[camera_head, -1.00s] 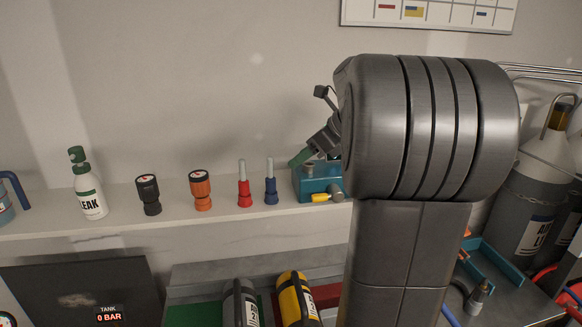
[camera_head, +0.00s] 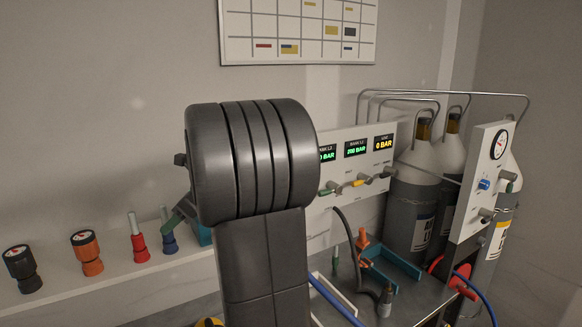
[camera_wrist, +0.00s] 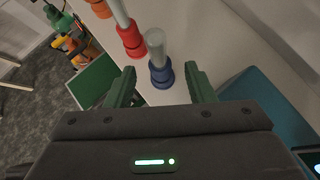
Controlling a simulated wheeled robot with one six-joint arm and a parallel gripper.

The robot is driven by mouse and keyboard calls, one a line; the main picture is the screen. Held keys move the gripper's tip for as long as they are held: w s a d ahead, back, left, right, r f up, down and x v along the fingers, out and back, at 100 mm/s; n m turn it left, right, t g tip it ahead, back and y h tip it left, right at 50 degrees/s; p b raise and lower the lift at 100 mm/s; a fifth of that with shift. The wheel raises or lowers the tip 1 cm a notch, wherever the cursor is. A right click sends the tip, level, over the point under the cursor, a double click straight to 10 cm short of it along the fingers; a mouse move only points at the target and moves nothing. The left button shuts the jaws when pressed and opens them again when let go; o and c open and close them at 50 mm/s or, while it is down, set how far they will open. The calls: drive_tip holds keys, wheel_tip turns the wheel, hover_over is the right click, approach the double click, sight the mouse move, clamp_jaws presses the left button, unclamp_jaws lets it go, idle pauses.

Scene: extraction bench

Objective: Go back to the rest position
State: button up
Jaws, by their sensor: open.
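My gripper (camera_wrist: 159,84) is open in the wrist view, with its two green fingers apart. A blue-based tool with a grey rod (camera_wrist: 160,62) shows between the fingers, and I cannot tell its distance from them. In the head view my thick grey arm stands in the middle and hides most of the gripper; one green finger shows at its left edge. The blue-based tool (camera_head: 169,238) stands on the shelf just below that finger. No object is visibly held.
On the shelf (camera_head: 85,298) stand a red-based tool (camera_head: 139,242), an orange gauge (camera_head: 87,252) and a black gauge (camera_head: 23,268). Right of my arm are a panel with displays (camera_head: 350,170), hoses, a teal tray (camera_head: 395,265), gas cylinders (camera_head: 412,205) and a gauge panel (camera_head: 478,180).

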drive_tip(key=x, duration=0.4)
drive_tip(key=shift+a+f+p, duration=0.1)
drive_tip(key=shift+a+p, duration=0.05)
drive_tip(key=shift+p, duration=0.15)
drive_tip(key=shift+r, duration=0.25)
